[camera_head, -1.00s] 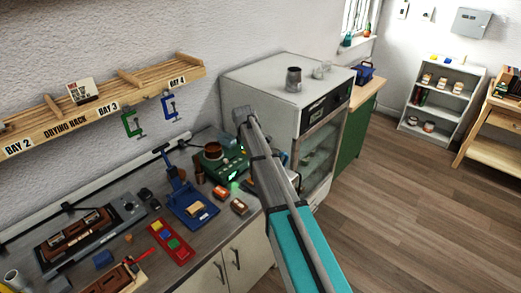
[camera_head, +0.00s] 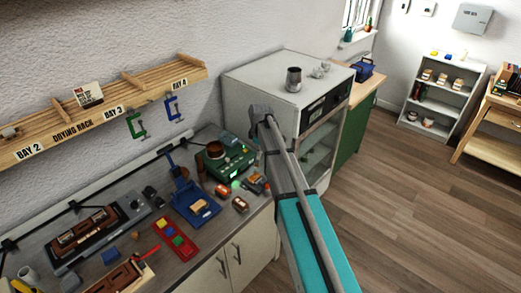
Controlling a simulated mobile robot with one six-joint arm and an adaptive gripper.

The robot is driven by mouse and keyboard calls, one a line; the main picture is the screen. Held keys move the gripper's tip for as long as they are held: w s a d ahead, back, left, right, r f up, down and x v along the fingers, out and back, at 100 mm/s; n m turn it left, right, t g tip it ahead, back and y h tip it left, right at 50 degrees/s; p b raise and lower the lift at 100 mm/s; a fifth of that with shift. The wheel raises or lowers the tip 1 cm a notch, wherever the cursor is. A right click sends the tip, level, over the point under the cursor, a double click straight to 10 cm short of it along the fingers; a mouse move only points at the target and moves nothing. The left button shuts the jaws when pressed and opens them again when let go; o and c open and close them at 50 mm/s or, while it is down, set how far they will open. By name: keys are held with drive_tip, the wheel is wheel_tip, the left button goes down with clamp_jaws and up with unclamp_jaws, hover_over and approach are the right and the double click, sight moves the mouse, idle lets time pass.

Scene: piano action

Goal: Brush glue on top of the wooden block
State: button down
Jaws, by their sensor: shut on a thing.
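A small tan wooden block (camera_head: 199,207) lies on the blue fixture (camera_head: 183,212) on the workbench. Behind it, a brown pot (camera_head: 214,150) sits on a green heater unit (camera_head: 238,160), which looks like the glue warmer; its contents cannot be seen. My arm, with a teal and grey link, reaches up from the bottom right to a grey joint in front of the white cabinet. My gripper is hidden behind the arm, and so is anything in it. I cannot make out a brush or any glue on the block.
Red parts tray (camera_head: 175,239) and small boxes (camera_head: 240,203) lie near the fixture. A dark tray (camera_head: 95,235) with brown parts is at left. The drying rack (camera_head: 100,112) hangs above, with green and blue clamps. The white cabinet (camera_head: 262,78) stands behind my arm. Floor at right is clear.

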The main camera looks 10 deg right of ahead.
drive_tip(key=shift+f, duration=0.15)
drive_tip(key=shift+f+b, duration=2.6)
drive_tip(key=shift+b, duration=0.2)
drive_tip(key=shift+f+b, duration=0.65)
drive_tip(key=shift+w+d+r, duration=0.1)
drive_tip(key=shift+w+d, duration=0.45)
drive_tip(key=shift+d, duration=0.3)
drive_tip(key=shift+a, duration=0.1)
drive_tip(key=shift+s+a, duration=0.6)
drive_tip(key=shift+a, duration=0.2)
